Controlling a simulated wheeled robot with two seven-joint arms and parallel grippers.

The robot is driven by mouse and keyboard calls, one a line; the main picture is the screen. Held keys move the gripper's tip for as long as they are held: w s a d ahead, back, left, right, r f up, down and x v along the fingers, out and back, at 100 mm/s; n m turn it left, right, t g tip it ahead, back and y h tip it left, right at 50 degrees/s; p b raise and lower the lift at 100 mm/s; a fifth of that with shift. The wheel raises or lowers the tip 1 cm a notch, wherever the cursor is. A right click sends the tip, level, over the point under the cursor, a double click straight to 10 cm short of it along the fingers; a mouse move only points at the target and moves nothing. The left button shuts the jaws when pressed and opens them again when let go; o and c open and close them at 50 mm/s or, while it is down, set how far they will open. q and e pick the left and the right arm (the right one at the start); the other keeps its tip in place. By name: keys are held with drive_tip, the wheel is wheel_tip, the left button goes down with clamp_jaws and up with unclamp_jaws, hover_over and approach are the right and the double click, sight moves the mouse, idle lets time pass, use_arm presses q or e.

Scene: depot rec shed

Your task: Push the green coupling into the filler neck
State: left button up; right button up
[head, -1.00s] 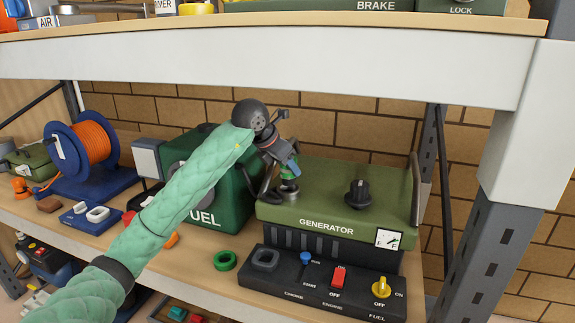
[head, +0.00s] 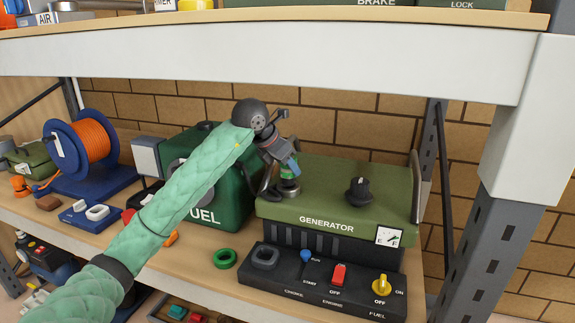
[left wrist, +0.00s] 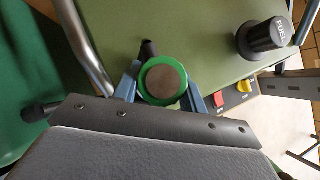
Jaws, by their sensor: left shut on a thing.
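My left gripper (head: 290,165) comes down over the green generator (head: 330,200) and is shut on the green coupling (head: 289,172). The coupling is upright, directly above the metal filler neck (head: 289,188) on the left part of the generator's top. They look in line and touching, but I cannot tell how deep the coupling sits. In the left wrist view the coupling (left wrist: 143,91) is a green ring around a brownish disc, between the blue fingers. The neck is hidden below it there. My right gripper is not in view.
The green fuel can (head: 238,185) stands close left of the generator. A black knob (head: 359,192) rises from the generator's top, right of the neck. A switch panel (head: 325,283) and a loose green ring (head: 223,259) are in front. The upper shelf (head: 300,45) hangs above.

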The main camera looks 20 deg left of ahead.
use_arm(q)
drive_tip(key=shift+f+b, duration=1)
drive_tip(key=shift+f, duration=0.15)
idle(0.4)
drive_tip(key=o, duration=1.1)
